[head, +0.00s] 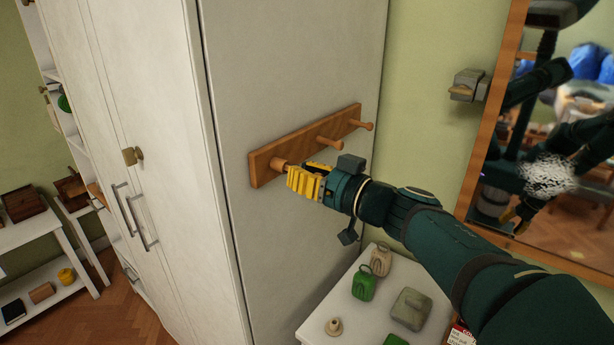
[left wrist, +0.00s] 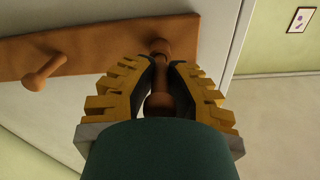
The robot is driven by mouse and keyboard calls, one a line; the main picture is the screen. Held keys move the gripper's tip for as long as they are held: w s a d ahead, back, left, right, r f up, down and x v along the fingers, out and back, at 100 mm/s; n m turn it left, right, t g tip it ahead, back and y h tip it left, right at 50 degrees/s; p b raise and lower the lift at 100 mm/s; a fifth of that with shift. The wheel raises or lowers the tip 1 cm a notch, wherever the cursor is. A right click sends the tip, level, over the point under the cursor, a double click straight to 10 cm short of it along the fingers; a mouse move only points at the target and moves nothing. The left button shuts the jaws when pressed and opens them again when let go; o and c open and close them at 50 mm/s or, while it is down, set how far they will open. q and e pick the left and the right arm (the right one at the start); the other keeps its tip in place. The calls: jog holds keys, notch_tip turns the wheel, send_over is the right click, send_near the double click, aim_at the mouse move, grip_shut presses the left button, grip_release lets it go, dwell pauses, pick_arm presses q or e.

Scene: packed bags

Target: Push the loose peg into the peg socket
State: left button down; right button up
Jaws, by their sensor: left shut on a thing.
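A wooden peg board (head: 262,169) is fixed to the side of the white wardrobe. The loose peg (head: 280,163) is at its left end, and my left gripper (head: 296,175) is shut on it. In the left wrist view the peg (left wrist: 160,80) lies between both fingers of the gripper (left wrist: 163,66), its far end at the board (left wrist: 100,50). The socket is hidden behind the peg, so I cannot tell how deep the peg sits. Two other pegs, a middle one (head: 329,144) and a right one (head: 361,125), stick out. My right gripper is not directly in view.
A white table (head: 318,321) below the board holds several canisters, including a green one (head: 364,284). A mirror (head: 487,130) in a wooden frame stands at the right and reflects my body. A small grey wall fixture (head: 467,84) is left of the mirror.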

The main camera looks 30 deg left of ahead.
pick_arm(q)
jog(key=shift+w+a+b, duration=0.1)
jog(key=shift+a+b, duration=0.35)
jog(key=shift+a, duration=0.6)
jog(key=c, duration=0.9)
grip_release()
jog(key=shift+c, duration=0.2)
jog(key=s+d, duration=0.1)
jog(key=d, duration=1.1)
